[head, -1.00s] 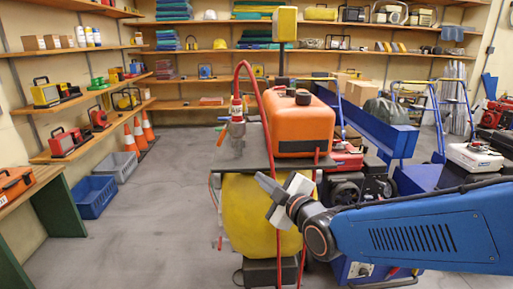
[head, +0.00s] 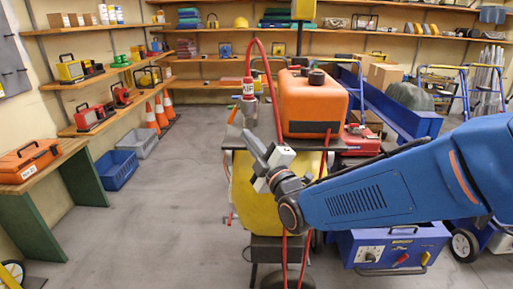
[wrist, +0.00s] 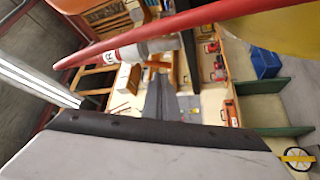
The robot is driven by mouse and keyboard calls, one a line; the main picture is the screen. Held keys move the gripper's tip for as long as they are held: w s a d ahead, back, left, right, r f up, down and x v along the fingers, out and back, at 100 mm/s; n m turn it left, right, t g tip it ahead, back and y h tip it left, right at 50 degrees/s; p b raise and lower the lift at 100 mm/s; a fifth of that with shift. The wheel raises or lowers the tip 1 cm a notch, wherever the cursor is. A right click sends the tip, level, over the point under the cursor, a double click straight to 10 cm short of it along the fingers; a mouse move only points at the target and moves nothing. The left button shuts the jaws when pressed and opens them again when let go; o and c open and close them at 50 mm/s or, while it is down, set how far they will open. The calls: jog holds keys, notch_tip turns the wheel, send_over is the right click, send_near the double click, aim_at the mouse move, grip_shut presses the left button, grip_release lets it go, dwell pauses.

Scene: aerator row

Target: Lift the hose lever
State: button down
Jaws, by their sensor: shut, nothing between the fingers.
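A grey valve fitting (head: 249,112) stands at the left edge of the cart's dark top, with a red hose (head: 262,52) arching from its labelled red end (head: 248,88). A small orange lever (head: 233,114) slants at the fitting's left side. My gripper (head: 249,137) is shut and empty, just below the fitting and lever in the head view. Its fingers hide part of what lies behind them. In the wrist view the shut fingers (wrist: 164,98) point toward the grey fitting (wrist: 152,49) and the red hose (wrist: 200,22). I cannot tell whether they touch the lever.
An orange tank (head: 312,104) sits on the cart top, above a yellow tank (head: 245,195). A blue box unit (head: 392,246) stands at the lower right. Shelves line the walls; traffic cones (head: 160,111) and bins (head: 116,170) are at left. The left floor is open.

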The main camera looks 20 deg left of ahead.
aim_at(231, 117)
jog(key=x, duration=0.7)
jog(key=shift+w+a, duration=0.1)
